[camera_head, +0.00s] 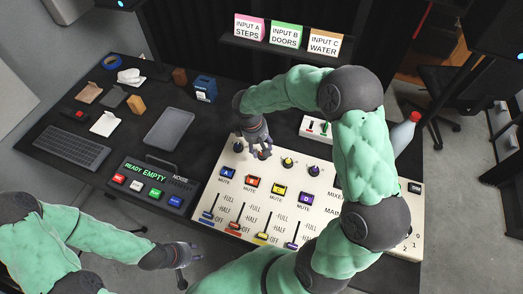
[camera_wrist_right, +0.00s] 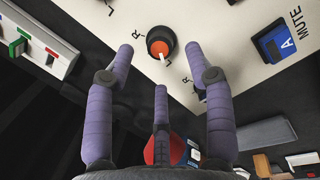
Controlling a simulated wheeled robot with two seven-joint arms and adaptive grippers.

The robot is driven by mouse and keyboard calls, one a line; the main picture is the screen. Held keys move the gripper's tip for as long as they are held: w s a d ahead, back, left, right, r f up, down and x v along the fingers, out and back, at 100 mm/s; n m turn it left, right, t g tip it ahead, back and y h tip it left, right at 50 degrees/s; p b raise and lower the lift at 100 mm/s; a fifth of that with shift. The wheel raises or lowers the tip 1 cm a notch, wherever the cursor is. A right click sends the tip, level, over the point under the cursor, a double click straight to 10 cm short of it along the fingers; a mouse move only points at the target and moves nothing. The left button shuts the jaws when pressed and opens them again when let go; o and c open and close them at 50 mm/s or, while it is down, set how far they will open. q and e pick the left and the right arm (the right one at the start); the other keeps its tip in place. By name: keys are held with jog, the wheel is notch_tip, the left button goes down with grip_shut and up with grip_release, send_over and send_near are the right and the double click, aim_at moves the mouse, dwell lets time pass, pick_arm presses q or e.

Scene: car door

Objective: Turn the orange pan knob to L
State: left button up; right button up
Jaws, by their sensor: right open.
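The orange pan knob (camera_wrist_right: 163,48) has a black base and a white pointer line. In the right wrist view it sits on the pale mixer panel, and its pointer runs toward the bottom of the picture. Printed R and L letters stand around it; I cannot tell which mark the pointer meets. My right gripper (camera_wrist_right: 160,70) is open, its fingers spread around the near side of the knob, apparently not touching it. In the head view my right gripper (camera_head: 262,146) hangs over the knob row and partly hides the orange knob. My left gripper (camera_head: 184,264) is away at the front edge, empty.
The mixer panel (camera_head: 213,190) carries coloured mute buttons and sliders. Other pan knobs, blue (camera_head: 238,147) and yellow (camera_head: 288,161), flank the orange one. A button box (camera_head: 150,186), a tray (camera_head: 169,130) and a keyboard (camera_head: 72,147) lie to the left.

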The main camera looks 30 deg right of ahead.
notch_tip(320, 180, up, 8)
jog(key=a, duration=0.1)
jog(key=shift+a+f, duration=0.15)
jog(key=shift+f, duration=0.1)
dwell(0.4)
